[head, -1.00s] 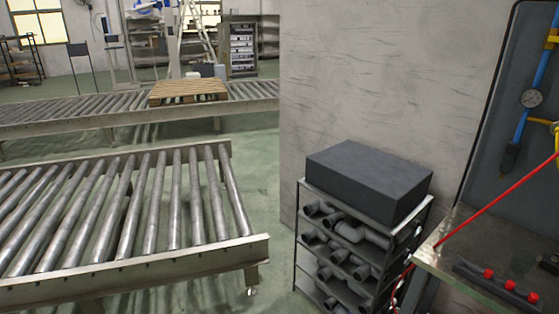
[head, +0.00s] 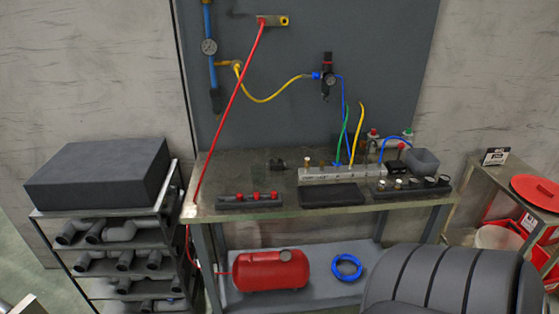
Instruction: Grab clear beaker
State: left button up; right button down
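No clear beaker can be made out in the head view. A workbench (head: 230,210) stands in the middle against a dark panel, with pneumatic fittings, a manifold block (head: 342,174) and colored hoses on its top. A small grey cup-like shape (head: 424,160) sits at the right end of the bench top; it looks opaque, and I cannot tell what it is. Neither of my grippers is in view.
A shelf rack of grey pipe fittings (head: 120,232) with a dark box (head: 100,172) on top stands left. A red tank (head: 270,270) and a blue hose coil (head: 346,267) lie on the bench's lower shelf. A dark ribbed rounded object (head: 450,282) blocks the front right. A side table holds a red lid (head: 537,190).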

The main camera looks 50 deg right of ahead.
aim_at(258, 174)
jog(key=z, duration=1.4)
jog(key=i+j+z, duration=0.15)
jog(key=j, duration=0.65)
jog(key=j+z, duration=0.1)
jog(key=j, duration=0.75)
jog(key=z, duration=1.4)
